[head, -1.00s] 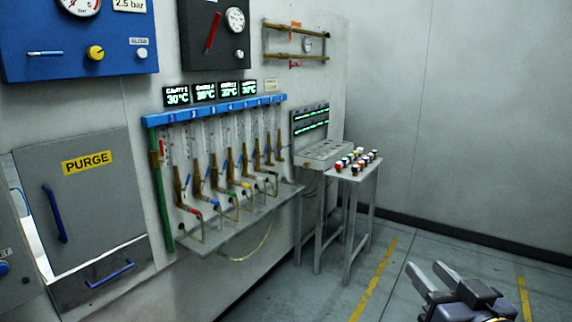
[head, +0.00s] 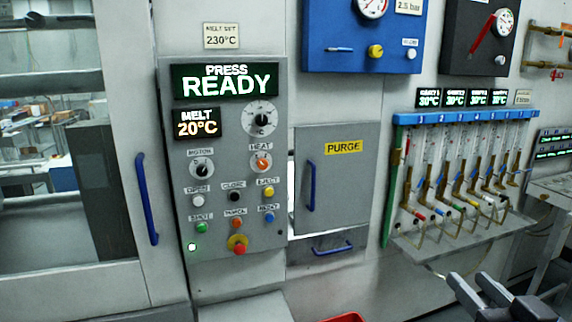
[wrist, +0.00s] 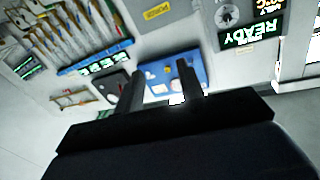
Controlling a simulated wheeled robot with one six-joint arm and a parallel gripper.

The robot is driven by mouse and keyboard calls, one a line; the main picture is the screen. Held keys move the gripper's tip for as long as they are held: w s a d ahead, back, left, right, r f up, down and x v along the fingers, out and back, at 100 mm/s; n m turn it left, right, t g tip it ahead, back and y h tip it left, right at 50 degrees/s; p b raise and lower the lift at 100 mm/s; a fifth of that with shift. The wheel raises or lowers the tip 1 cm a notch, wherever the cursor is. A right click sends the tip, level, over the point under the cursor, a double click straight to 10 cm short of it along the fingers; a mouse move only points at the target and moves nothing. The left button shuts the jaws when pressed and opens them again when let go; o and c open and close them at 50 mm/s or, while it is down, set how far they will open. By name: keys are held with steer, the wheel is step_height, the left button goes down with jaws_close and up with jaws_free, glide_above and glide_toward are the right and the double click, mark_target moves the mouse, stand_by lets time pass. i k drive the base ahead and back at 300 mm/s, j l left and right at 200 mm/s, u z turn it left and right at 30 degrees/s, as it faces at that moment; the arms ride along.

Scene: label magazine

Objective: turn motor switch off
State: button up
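The motor switch (head: 202,170) is a round white dial with a black knob, under the label MOTOR on the grey control panel (head: 180,260) in the head view. Its exact setting is too small to read. The panel's display (head: 225,80) reads PRESS READY. My gripper (head: 468,288) is at the lower right of the head view, far to the right of the switch and touching nothing. In the wrist view my gripper (wrist: 158,80) shows two fingers apart with nothing between them.
Beside the switch is the HEAT knob (head: 261,162). Several push buttons and a red emergency button (head: 239,249) sit below. A blue door handle (head: 147,200) stands out at left.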

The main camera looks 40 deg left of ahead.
mark_target(201, 170)
steer(key=j+u, duration=0.1)
steer(key=j, duration=0.75)
steer(key=j+u, duration=0.15)
steer(key=j, duration=0.7)
steer(key=i+j+u, duration=0.1)
steer(key=j, duration=0.75)
